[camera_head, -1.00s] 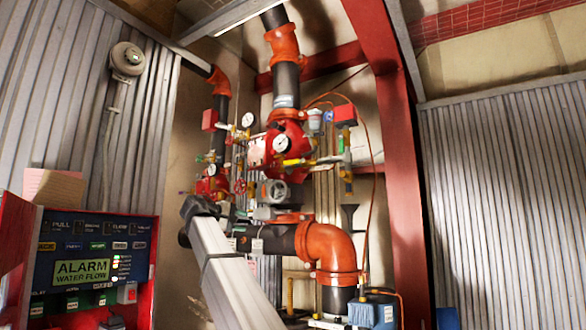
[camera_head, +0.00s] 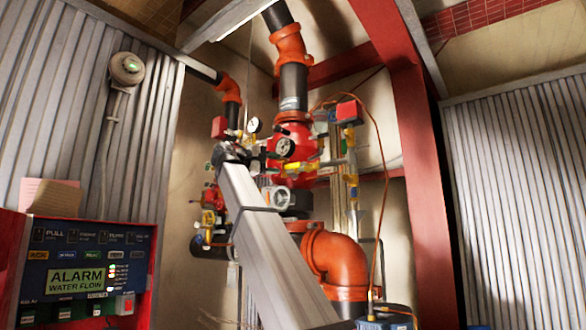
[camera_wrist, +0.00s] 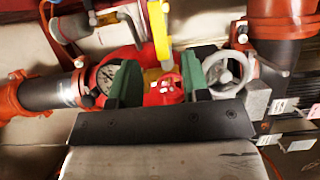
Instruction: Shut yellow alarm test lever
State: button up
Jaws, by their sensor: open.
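A yellow lever (camera_wrist: 159,34) hangs down at the top middle of the wrist view, its lower end near the gap between my fingers. My gripper (camera_wrist: 157,66) shows two green fingers standing apart, with no object held between them. I cannot tell how far beyond the fingers the lever lies. In the head view a yellow handle (camera_head: 305,163) shows on the red valve body (camera_head: 293,180), partly behind other fittings. Whether it is the same lever is unclear. My arm covers part of the piping there, and my gripper is not clearly made out.
A round gauge (camera_wrist: 105,78) and a grey handwheel (camera_wrist: 229,68) flank the fingers. A large orange elbow (camera_head: 338,262) stands right of my arm. A red column (camera_head: 425,170) is farther right. An alarm panel (camera_head: 85,272) is at lower left. Thin pipes crowd the valve.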

aim_at(290, 166)
jog(key=x, duration=0.7)
grip_shut()
